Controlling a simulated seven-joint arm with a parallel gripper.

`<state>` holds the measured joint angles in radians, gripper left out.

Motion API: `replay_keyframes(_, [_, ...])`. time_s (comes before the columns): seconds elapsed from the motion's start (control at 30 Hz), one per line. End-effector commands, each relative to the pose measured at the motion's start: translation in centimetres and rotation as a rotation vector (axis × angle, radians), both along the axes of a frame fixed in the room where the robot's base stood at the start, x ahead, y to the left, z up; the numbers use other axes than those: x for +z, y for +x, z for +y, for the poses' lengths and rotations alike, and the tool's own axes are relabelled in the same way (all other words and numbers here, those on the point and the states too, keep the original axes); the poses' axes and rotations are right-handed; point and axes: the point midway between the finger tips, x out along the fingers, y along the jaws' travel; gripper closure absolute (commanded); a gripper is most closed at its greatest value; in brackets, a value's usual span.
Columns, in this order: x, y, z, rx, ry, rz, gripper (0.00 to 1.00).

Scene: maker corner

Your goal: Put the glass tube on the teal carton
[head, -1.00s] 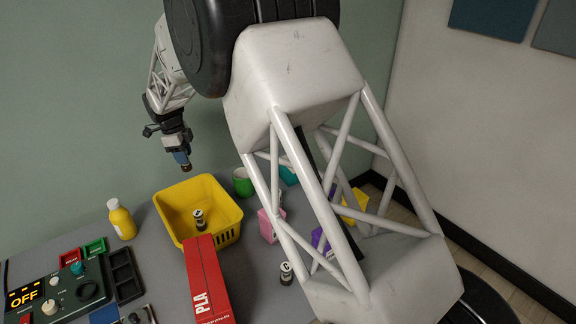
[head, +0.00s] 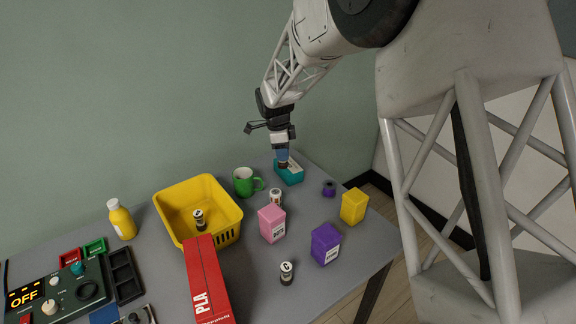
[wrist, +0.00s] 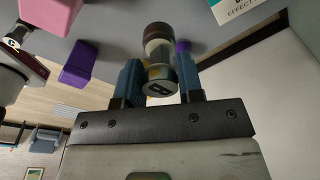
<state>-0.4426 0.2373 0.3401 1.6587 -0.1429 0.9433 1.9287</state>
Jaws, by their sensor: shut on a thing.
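My gripper (head: 283,156) is shut on a glass tube (wrist: 158,62). The tube shows between the blue fingers in the wrist view, with a dark marked end facing the camera and a pale band; in the head view only its brownish lower end (head: 283,164) shows. The teal carton (head: 290,175) lies at the back right of the table. In the head view the tube's lower end overlaps the carton's top; I cannot tell whether they touch. A white-labelled corner of a carton (wrist: 236,10) shows at the top right of the wrist view.
Close to the teal carton are a green mug (head: 243,182), another tube (head: 275,197) and a purple spool (head: 328,188). Pink (head: 271,224), purple (head: 325,243) and yellow (head: 354,206) cartons stand nearer. A yellow basket (head: 226,236) holds a similar tube; another tube (head: 286,273) stands in front.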

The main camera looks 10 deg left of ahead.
Motion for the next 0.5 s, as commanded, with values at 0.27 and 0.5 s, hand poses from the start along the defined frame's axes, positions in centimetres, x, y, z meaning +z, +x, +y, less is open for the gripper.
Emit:
replay_keyframes(0.27, [0.0,-0.1,-4.6,-0.004,-0.001,-0.001,0.89])
replay_keyframes(0.5, [-3.0,-0.1,-4.9,-0.002,-0.001,0.001,0.89])
